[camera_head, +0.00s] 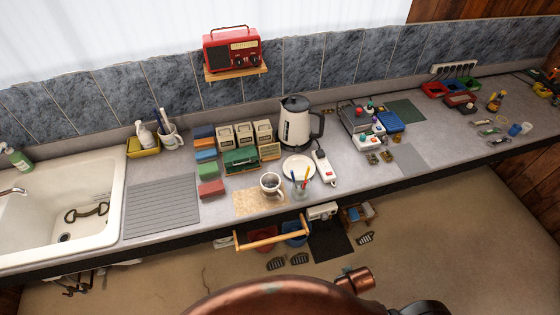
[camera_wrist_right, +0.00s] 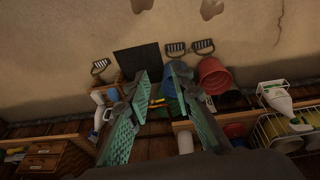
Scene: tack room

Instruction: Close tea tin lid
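Several boxes and tins stand in a cluster on the grey counter in the head view. Among them are cream tins (camera_head: 244,133) in a row at the back and a dark green tin (camera_head: 240,160) in front of them. I cannot tell for certain which is the tea tin, or how its lid stands. My right gripper (camera_wrist_right: 160,72) is open and empty in the right wrist view, with a gap between its teal finger pads. It points toward the floor and the things below the counter, away from the tins. My left gripper is not in view.
A ribbed drainboard (camera_head: 161,206) and sink (camera_head: 58,215) lie left. A wooden rail (camera_head: 270,240) juts from the counter front.

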